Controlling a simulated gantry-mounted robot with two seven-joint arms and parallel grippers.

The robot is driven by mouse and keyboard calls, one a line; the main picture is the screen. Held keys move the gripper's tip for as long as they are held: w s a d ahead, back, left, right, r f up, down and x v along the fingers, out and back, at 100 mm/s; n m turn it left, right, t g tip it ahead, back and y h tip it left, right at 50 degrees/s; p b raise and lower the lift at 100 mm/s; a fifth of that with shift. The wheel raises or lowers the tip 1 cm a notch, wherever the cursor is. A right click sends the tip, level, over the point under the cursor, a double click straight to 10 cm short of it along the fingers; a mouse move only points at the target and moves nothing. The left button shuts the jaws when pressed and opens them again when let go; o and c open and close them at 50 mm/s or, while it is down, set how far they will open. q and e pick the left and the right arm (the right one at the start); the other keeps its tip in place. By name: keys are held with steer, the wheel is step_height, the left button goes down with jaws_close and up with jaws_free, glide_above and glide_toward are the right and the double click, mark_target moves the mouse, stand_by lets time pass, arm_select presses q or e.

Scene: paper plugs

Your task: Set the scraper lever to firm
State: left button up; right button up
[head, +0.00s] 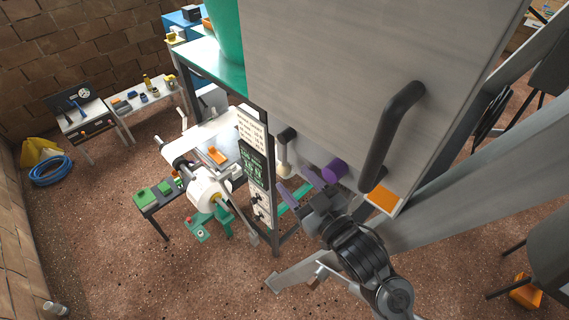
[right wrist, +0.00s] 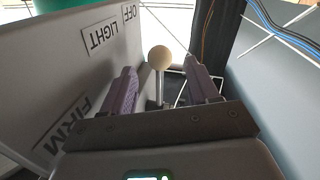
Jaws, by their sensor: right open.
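The scraper lever shows in the right wrist view as a cream ball knob (right wrist: 160,57) on a thin metal stem. A panel beside it carries the labels OFF (right wrist: 128,12), LIGHT (right wrist: 100,36) and FIRM (right wrist: 63,130). The knob appears toward the LIGHT and OFF end, away from FIRM; its exact setting is unclear. My right gripper (right wrist: 160,78) is open, with its purple fingers on either side of the knob in the picture; I see no contact. In the head view my right gripper (head: 293,190) is below the big grey housing, near a pale lever part (head: 284,168). My left gripper is out of view.
The large grey housing (head: 350,70) with a black handle (head: 391,135) overhangs my right arm. A dark post and cables (right wrist: 220,35) stand right of the fingers. A white roll (head: 208,186) is to the left.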

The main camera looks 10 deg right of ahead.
mark_target(289, 173)
steer(key=p+x, duration=0.1)
steer(key=x, duration=0.3)
steer(key=shift+r, duration=0.1)
steer(key=shift+p+x, duration=0.3)
steer(key=shift+x, duration=0.45)
steer(key=shift+c, duration=0.4)
jaws_close()
